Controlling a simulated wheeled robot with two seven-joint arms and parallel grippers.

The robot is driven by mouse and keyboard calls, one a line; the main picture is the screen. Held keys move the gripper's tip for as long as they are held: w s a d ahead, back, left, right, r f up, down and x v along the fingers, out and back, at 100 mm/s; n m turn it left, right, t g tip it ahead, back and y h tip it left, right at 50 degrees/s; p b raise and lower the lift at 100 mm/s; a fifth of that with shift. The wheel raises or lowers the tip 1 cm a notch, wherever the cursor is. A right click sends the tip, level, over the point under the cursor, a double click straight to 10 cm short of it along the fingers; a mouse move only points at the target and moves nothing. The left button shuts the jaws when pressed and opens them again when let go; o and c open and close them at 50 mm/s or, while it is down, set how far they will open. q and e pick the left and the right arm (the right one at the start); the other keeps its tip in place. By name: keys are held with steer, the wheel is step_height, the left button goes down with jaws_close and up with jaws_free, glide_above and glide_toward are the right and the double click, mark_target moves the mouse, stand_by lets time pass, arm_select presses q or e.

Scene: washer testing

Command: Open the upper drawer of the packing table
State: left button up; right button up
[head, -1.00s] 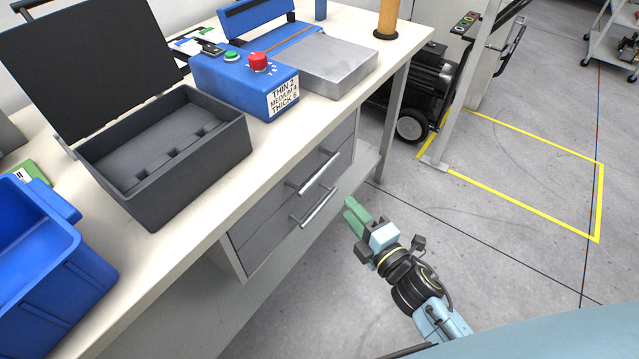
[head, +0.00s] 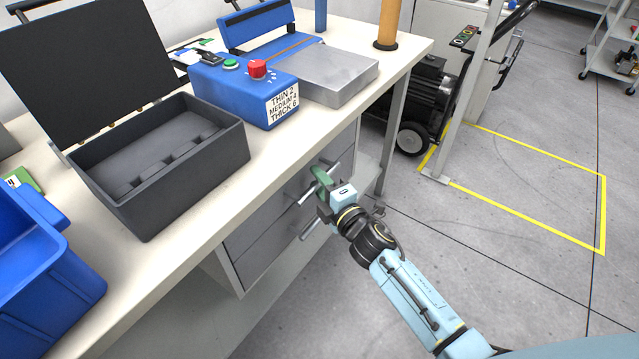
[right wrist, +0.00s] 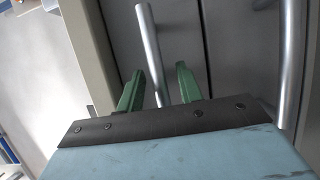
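The packing table (head: 205,222) has a grey drawer unit under its top at the right end. The upper drawer (head: 268,216) looks closed. Its bar handle (head: 304,198) is partly hidden by my right gripper (head: 318,178) in the head view. In the right wrist view, the handle (right wrist: 149,45) runs between the two green fingers of the right gripper (right wrist: 160,72). The fingers are apart, with a gap on each side of the bar. My left gripper is not in view.
The lower drawer's handle (head: 311,229) is close below; it also shows in the right wrist view (right wrist: 290,65). On the table stand a black open case (head: 190,185), a blue sealer (head: 235,88) and a blue bin (head: 50,290).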

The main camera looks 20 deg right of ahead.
steer(key=shift+c, duration=0.4)
jaws_close()
